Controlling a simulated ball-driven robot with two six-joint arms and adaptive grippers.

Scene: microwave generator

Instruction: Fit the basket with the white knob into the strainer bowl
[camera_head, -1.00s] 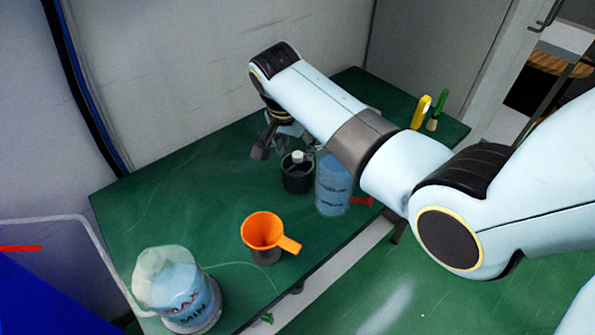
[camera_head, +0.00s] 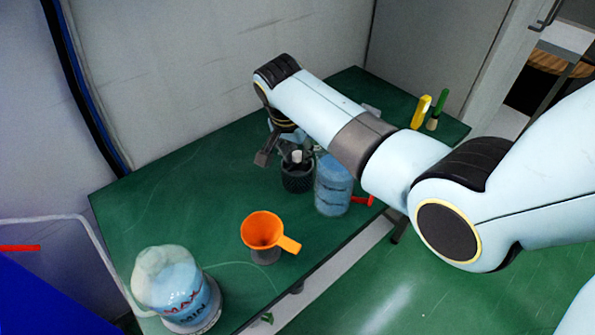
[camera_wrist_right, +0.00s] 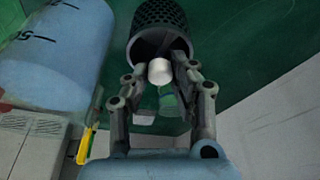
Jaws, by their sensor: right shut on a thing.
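The white knob (camera_wrist_right: 160,71) of the basket shows between the two fingers of my right gripper (camera_wrist_right: 161,64) in the right wrist view. The gripper is shut on it. A black perforated cup (camera_wrist_right: 151,15) lies just beyond the knob, its rim around the knob's base. In the head view the knob (camera_head: 296,156) stands above this cup (camera_head: 297,180), which is upright on the green table. The dark inside hides where basket and strainer bowl meet, so I cannot tell how deep the basket sits. My left gripper is not in view.
A blue bottle (camera_head: 332,190) stands close to the right of the cup. A red piece (camera_head: 363,201) is beside it. An orange funnel (camera_head: 263,230) and a blue-white container (camera_head: 176,288) stand nearer the front. Bare table (camera_head: 185,195) lies to the left.

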